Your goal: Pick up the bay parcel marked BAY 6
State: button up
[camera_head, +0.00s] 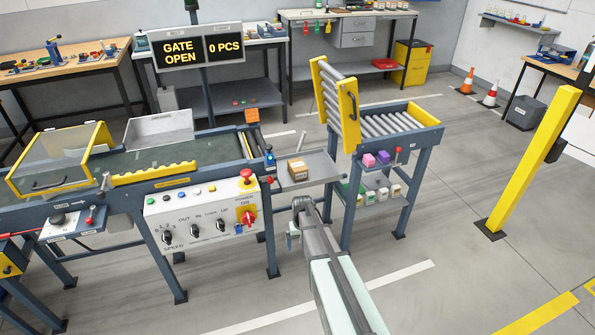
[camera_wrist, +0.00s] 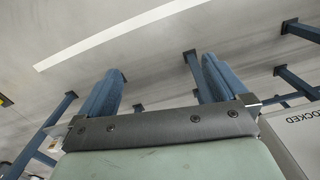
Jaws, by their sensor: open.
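A small brown cardboard parcel (camera_head: 297,169) with a pale label rests on a grey plate (camera_head: 322,166) between the conveyor and the roller stand. The label is too small to read, so I cannot tell whether it says BAY 6. My gripper (camera_head: 302,207) is in front of and below that plate in the head view, apart from the parcel. In the wrist view my gripper (camera_wrist: 162,82) has its two blue fingers spread wide with nothing between them. No parcel can be made out in the wrist view.
A control box (camera_head: 203,215) stands left of my arm. The roller stand (camera_head: 424,117) has a raised roller gate (camera_head: 347,107); purple and pink blocks (camera_head: 376,159) and several small boxes sit below. A sign (camera_head: 198,50) reads GATE OPEN, 0 PCS. A yellow post (camera_head: 531,160) stands right.

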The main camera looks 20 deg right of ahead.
jog(key=w+d+r+t, duration=0.1)
jog(key=w+d+r, duration=0.2)
jog(key=w+r, duration=0.6)
jog(key=w+d+r, duration=0.3)
jog(key=w+r, duration=0.1)
jog(key=w, duration=0.8)
jog(key=w+d+r+t, duration=0.1)
jog(key=w+d+r, duration=0.2)
jog(key=w+r, duration=0.6)
jog(key=n+g, duration=0.2)
send_over(297, 164)
jog(key=shift+f, duration=0.7)
jog(key=f, duration=0.8)
jog(key=shift+s+a+f, duration=0.15)
jog(key=shift+s+f, duration=0.05)
jog(key=shift+w+d+f, duration=0.1)
jog(key=shift+d+f, duration=0.05)
jog(key=shift+f, duration=1.15)
jog(key=shift+d+f, duration=0.1)
jog(key=shift+f, duration=1.15)
jog(key=shift+c, duration=0.5)
jog(key=c, duration=1)
